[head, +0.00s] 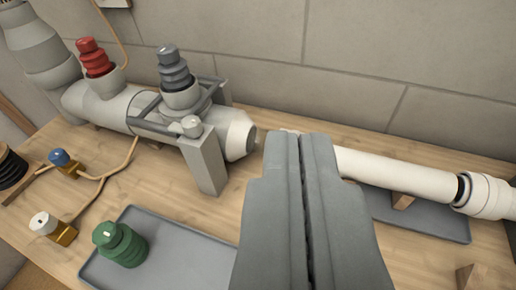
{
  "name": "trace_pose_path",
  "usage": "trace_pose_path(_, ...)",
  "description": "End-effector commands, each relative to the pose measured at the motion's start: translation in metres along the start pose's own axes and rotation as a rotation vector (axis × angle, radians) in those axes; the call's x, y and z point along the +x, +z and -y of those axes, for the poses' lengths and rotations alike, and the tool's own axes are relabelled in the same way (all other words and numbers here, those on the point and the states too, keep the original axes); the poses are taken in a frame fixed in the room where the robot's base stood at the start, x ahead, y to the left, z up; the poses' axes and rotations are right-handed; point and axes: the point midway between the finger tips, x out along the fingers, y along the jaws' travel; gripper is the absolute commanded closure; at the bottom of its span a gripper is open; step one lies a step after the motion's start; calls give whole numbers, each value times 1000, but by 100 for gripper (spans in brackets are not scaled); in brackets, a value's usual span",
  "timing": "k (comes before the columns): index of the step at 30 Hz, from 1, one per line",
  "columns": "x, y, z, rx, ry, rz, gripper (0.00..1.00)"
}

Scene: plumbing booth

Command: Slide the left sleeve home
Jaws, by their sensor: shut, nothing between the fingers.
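My gripper (301,140) is shut and empty, reaching up the middle of the view with its two grey fingers together. A cream pipe (395,168) runs right from behind the fingertips; its left end is hidden by them. To the left, a grey pipe assembly (105,105) ends in a pale tapered collar (228,132), possibly the left sleeve. A narrow dark gap shows between this collar and the fingers. A cream ringed coupling (486,195) sits at the pipe's right end. I cannot tell whether the gripper touches the pipe.
A grey bracket (204,160) stands before the collar. A red stepped plug (95,58) and a grey one (174,68) rise from the assembly. A green plug (119,244) stands on a grey tray (178,262). Two small valves (62,160) (50,228) lie left. A block wall closes the back.

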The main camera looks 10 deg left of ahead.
Motion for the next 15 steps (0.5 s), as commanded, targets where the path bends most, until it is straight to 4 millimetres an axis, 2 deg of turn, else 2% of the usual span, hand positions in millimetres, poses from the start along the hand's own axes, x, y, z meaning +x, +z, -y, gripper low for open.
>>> trace_pose_path(1, 13, 2, 4, 3, -4, 47, 100)
trace_pose_path(3, 28, 5, 7, 10, -3, 110, 100)
trace_pose_path(15, 106, 28, 27, 30, 72, 446, 100)
